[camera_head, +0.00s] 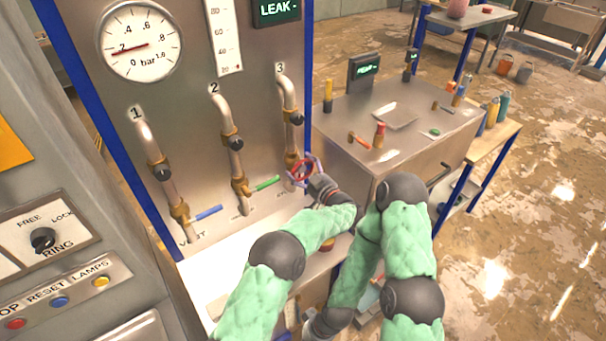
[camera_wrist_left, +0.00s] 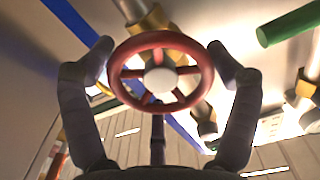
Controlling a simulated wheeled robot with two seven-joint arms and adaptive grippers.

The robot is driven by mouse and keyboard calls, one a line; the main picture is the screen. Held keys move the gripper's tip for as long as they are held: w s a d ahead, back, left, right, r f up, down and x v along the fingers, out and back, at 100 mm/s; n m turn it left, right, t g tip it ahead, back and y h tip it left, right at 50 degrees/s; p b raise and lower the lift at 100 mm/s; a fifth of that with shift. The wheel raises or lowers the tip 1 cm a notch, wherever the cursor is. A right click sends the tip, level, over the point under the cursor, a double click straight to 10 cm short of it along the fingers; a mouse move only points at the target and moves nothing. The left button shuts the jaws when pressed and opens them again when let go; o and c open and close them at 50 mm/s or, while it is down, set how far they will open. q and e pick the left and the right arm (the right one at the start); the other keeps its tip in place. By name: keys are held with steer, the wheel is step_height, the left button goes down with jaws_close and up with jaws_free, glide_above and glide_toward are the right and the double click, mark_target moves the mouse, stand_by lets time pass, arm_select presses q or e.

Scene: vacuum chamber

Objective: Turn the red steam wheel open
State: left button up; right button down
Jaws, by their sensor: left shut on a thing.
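The red steam wheel (camera_head: 302,169) sits on the pipe marked 3, low on the upright metal panel. In the left wrist view the wheel (camera_wrist_left: 160,70) faces me, with a red rim, spokes and a pale hub. My left gripper (camera_head: 310,176) is at the wheel, and its fingers partly cover the rim in the head view. In the left wrist view the two dark fingers of the left gripper (camera_wrist_left: 162,62) are shut on the rim from opposite sides.
A round gauge (camera_head: 141,42) is above. A steel bench (camera_head: 345,120) with small tools stands close on the right.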

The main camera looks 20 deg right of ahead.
arm_select(q)
steer(key=n+b, duration=1.1)
steer(key=shift+f, duration=0.4)
steer(key=n+b, duration=0.5)
steer(key=n, duration=0.1)
steer(key=shift+b, duration=0.3)
steer(key=n+b, duration=0.4)
steer(key=shift+r+n, duration=0.1)
steer(key=shift+n, duration=0.3)
steer(key=n+b, duration=0.4)
steer(key=n, duration=0.1)
steer(key=shift+r, duration=0.15)
steer(key=n+b, duration=0.2)
steer(key=n, duration=0.1)
steer(key=shift+r+n, duration=0.15)
steer(key=shift+n, duration=0.25)
steer(key=shift+r+n+b, duration=0.15)
steer(key=shift+n+b, duration=0.45)
steer(key=shift+n, duration=0.4)
steer(key=shift+r+n, duration=0.1)
steer(key=shift+n, duration=0.5)
steer(key=shift+r, duration=0.1)
